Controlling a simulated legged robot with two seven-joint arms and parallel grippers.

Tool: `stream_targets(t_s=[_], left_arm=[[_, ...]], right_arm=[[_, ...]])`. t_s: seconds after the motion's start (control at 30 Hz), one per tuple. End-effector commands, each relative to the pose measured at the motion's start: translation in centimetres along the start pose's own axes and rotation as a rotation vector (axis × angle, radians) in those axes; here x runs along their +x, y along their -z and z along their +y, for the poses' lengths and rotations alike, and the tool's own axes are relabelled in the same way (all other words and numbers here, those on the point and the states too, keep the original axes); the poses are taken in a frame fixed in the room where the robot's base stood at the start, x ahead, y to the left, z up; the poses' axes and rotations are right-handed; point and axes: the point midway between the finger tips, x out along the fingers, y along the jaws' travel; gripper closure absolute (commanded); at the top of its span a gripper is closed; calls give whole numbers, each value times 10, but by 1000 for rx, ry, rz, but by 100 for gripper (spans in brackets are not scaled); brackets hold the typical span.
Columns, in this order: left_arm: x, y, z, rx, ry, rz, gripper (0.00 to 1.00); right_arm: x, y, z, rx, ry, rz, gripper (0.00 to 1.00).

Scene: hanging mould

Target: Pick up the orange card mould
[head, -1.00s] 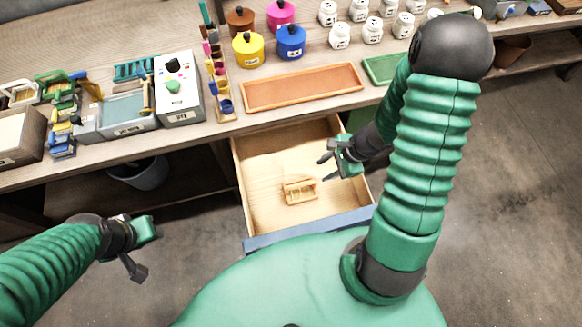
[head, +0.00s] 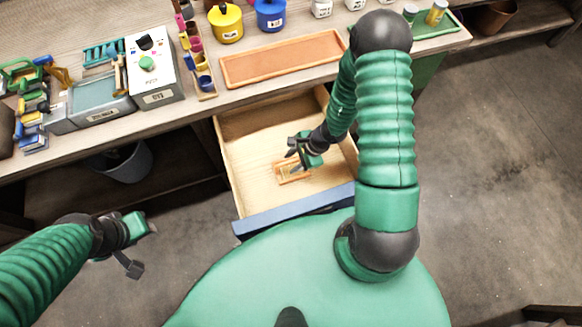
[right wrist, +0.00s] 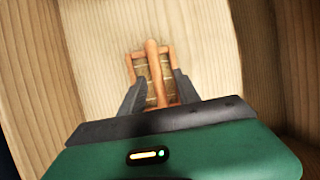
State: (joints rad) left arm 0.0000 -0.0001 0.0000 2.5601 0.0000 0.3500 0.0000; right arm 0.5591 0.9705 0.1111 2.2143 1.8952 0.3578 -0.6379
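The orange card mould (head: 292,177) lies on the floor of the open drawer, a small orange frame with a bar along its middle. My right gripper (head: 291,153) is inside the drawer over the mould and hides part of it in the head view. In the right wrist view the mould (right wrist: 152,51) shows ahead, between the spread fingers of my right gripper (right wrist: 157,82); I cannot tell whether they touch it. My left gripper (head: 143,247) is open and empty, left of the drawer.
The wooden drawer (head: 245,178) has side walls and a blue front (head: 290,212). The workbench (head: 190,108) above holds an orange tray (head: 283,58), pots and a grey-white device (head: 152,70). A grey bucket (head: 125,165) stands beneath.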

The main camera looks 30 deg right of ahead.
Motion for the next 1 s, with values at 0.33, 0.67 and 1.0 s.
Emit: stream_targets(t_s=[0.33, 0.67, 1.0], left_arm=[[0, 0, 0, 0, 0, 0, 64], [0, 0, 0, 0, 0, 0, 64], [-6, 2, 0, 0, 0, 0, 64]], right_arm=[[-1, 0, 0, 0, 1, 0, 82], [0, 0, 0, 0, 1, 0, 100], [-14, -5, -4, -1, 3, 0, 100]])
